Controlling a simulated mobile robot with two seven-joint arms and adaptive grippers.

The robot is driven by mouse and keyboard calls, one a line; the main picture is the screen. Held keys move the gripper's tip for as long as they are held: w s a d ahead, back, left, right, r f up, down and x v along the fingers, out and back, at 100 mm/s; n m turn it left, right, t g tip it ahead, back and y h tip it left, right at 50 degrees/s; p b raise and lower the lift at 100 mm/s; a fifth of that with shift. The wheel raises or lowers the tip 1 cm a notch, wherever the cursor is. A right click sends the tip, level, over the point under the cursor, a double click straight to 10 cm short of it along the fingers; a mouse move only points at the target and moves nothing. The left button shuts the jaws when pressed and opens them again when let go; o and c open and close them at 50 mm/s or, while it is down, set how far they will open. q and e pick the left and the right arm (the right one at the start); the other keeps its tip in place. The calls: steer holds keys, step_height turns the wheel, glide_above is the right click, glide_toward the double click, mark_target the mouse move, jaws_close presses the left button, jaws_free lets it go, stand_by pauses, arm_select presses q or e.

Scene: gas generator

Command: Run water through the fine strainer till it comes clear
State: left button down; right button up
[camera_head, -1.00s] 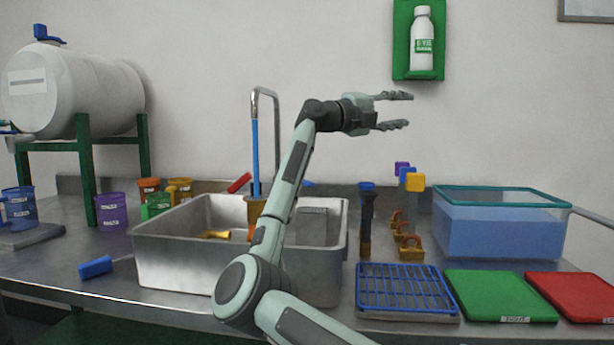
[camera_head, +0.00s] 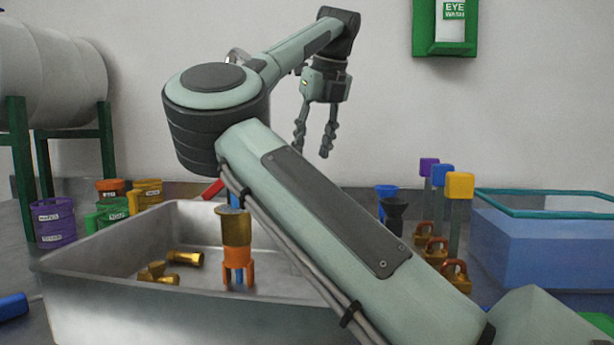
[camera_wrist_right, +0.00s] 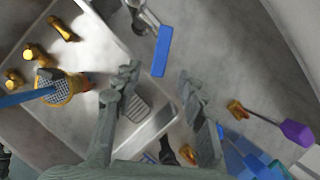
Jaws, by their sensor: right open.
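A brass strainer (camera_head: 236,228) with a mesh top stands upright in an orange footed holder in the steel sink (camera_head: 100,240). In the right wrist view the strainer (camera_wrist_right: 74,87) has a blue stream (camera_wrist_right: 22,98) coming down to its mesh; a short length of the stream (camera_head: 235,203) shows in the head view. I cannot tell how clear the outflow is. My right gripper (camera_head: 314,150) points down, open and empty, above and behind the sink's right part. In the right wrist view the gripper (camera_wrist_right: 158,80) is apart from the strainer. My left gripper is out of view.
Several loose brass pieces (camera_head: 185,257) lie in the sink. A blue bar (camera_wrist_right: 162,50) is close to my right fingertips in the wrist view. Coloured cups (camera_head: 52,220) stand left. Tagged padlocks (camera_head: 456,275) and a blue water tank (camera_head: 540,240) are right. My arm hides the tap.

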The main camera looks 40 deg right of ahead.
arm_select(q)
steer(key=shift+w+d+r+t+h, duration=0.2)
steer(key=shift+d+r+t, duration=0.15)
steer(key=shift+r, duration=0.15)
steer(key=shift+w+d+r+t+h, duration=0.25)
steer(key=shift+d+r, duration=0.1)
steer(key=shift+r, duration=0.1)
arm_select(e)
steer(key=x, duration=0.7)
steer(key=shift+s, duration=0.1)
steer(key=shift+c, duration=0.6)
steer(key=shift+d, duration=0.1)
jaws_close()
